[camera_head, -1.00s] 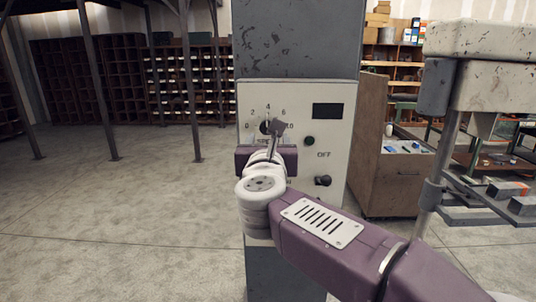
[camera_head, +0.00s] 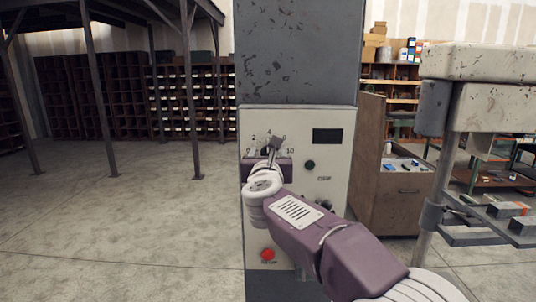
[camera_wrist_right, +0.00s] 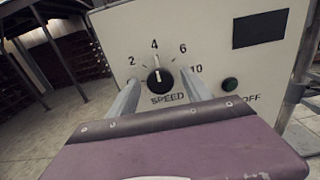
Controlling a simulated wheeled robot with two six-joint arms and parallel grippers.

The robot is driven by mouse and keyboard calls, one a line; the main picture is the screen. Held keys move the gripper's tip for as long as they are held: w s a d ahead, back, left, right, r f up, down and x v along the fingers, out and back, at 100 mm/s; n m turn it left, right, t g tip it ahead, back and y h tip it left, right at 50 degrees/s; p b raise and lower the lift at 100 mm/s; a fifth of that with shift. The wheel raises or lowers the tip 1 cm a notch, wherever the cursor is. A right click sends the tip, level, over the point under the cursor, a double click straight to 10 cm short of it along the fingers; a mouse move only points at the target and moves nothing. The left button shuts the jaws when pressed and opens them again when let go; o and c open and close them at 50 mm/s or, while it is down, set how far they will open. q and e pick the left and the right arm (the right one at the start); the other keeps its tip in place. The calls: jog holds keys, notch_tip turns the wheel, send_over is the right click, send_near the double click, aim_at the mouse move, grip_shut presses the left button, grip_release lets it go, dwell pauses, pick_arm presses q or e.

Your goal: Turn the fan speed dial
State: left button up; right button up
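The fan speed dial (camera_wrist_right: 160,80) is a round black knob with a white pointer line, on a pale panel. The pointer stands near the 4 on a printed scale, above the word SPEED. My right gripper (camera_wrist_right: 160,76) is open, with one grey finger on each side of the dial. I cannot tell whether the fingers touch it. In the head view my right gripper (camera_head: 272,148) and wrist cover the dial and part of its scale. My left gripper is in neither view.
The control panel (camera_head: 335,165) sits on a grey column and has a dark display (camera_head: 327,135), a dark round button (camera_head: 310,165) and a red button (camera_head: 267,255) low down. A wooden cabinet (camera_head: 390,200) and a machine (camera_head: 480,60) stand right. Floor at left is clear.

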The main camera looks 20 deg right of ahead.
grip_shut()
jog(key=n+p, duration=0.1)
jog(key=n, duration=0.3)
jog(key=n+p, duration=0.1)
jog(key=n, duration=0.3)
jog(key=shift+a+n, duration=0.15)
jog(key=shift+n, duration=0.15)
jog(key=n+p, duration=0.2)
jog(key=n, duration=0.3)
jog(key=shift+w, duration=0.1)
jog(key=shift+f+n+p, duration=0.2)
jog(key=shift+n+p, duration=0.7)
jog(key=shift+n, duration=1.2)
